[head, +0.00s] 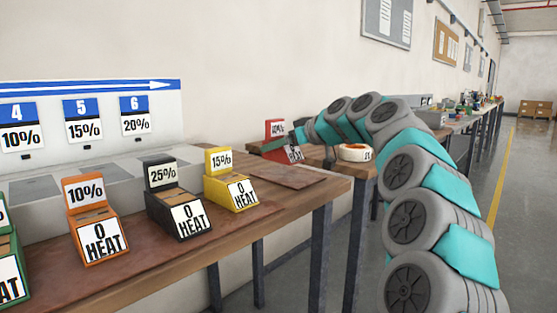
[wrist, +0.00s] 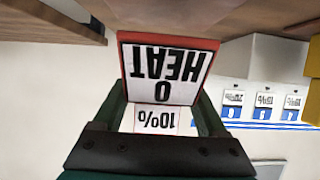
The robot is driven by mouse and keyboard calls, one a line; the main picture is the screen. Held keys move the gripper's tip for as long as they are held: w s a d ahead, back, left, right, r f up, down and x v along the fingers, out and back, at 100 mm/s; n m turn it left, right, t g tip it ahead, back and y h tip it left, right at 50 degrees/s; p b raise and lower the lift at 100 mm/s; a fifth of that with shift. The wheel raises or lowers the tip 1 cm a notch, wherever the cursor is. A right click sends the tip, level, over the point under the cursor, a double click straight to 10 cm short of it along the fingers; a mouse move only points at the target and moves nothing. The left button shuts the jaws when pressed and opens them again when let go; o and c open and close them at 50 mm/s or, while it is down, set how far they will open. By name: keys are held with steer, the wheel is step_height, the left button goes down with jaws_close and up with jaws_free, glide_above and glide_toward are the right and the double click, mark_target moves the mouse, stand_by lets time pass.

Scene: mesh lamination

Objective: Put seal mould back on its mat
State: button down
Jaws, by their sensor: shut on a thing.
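My gripper (head: 292,142) is shut on a red mould (head: 275,127), which is held up past the far end of the near table. In the wrist view the red mould (wrist: 122,62) sits between the two fingers (wrist: 161,108), its "0 HEAT" and "10%" labels upside down in the picture. A bare reddish-brown mat (head: 281,176) lies at the right end of the near table, with nothing on it. The mould appears apart from this mat, beyond it; its exact height is hard to tell.
Yellow (head: 231,180), black (head: 172,200) and orange (head: 92,220) moulds stand in a row on the near table (head: 335,187), left of the bare mat. A green mould (head: 10,262) is cut off at left. A white tape roll (head: 355,152) lies on the table beyond.

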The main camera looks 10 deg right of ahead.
mark_target(279, 158)
steer(key=shift+f, duration=1.8)
jaws_free()
steer(key=b+v, duration=0.1)
steer(key=v, duration=1.1)
